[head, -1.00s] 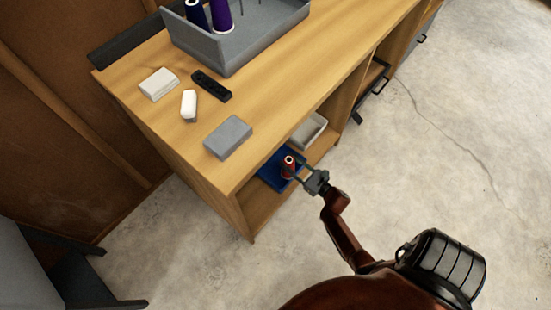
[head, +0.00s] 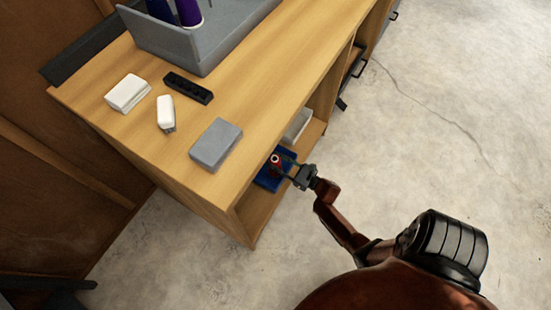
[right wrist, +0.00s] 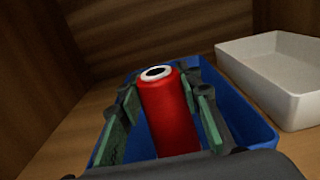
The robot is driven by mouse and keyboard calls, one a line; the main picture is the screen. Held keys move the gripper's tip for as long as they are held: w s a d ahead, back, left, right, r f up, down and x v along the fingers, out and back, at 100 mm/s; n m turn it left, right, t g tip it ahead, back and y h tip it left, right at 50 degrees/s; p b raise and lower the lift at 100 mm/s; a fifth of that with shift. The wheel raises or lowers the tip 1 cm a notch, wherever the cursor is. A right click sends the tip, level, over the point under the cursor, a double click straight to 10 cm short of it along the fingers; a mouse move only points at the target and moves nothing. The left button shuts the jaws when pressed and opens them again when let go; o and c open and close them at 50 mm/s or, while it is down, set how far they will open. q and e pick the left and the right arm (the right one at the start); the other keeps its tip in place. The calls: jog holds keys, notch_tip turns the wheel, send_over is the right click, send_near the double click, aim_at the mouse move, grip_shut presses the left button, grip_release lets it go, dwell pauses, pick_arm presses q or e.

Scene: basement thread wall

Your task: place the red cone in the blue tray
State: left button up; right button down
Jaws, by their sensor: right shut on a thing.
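The red cone (head: 275,163) is a spool of red thread with a white top. It also shows in the right wrist view (right wrist: 170,118), between the fingers of my right gripper (head: 289,168). That gripper is shut on the cone, which stands roughly upright over the blue tray (head: 264,183). The tray lies on the shelf under the worktop and shows around the cone in the right wrist view (right wrist: 247,125). Whether the cone's base touches the tray floor is hidden by the gripper. My left gripper is not in view.
A white tray (right wrist: 270,75) stands right of the blue one on the shelf. The worktop (head: 263,98) overhangs the shelf. On it are a grey box (head: 215,145), white blocks (head: 128,93), a black strip (head: 188,87) and a grey bin with purple cones (head: 188,12).

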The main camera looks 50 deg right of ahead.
jog(key=c, duration=1.4)
grip_release()
jog(key=shift+f, duration=0.1)
jog(key=shift+s, duration=0.1)
pick_arm(q)
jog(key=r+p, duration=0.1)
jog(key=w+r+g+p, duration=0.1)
jog(key=p, duration=0.1)
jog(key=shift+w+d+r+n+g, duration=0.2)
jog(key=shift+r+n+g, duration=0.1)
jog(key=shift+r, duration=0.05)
pick_arm(e)
jog(key=s, duration=1.2)
jog(key=shift+d, duration=0.4)
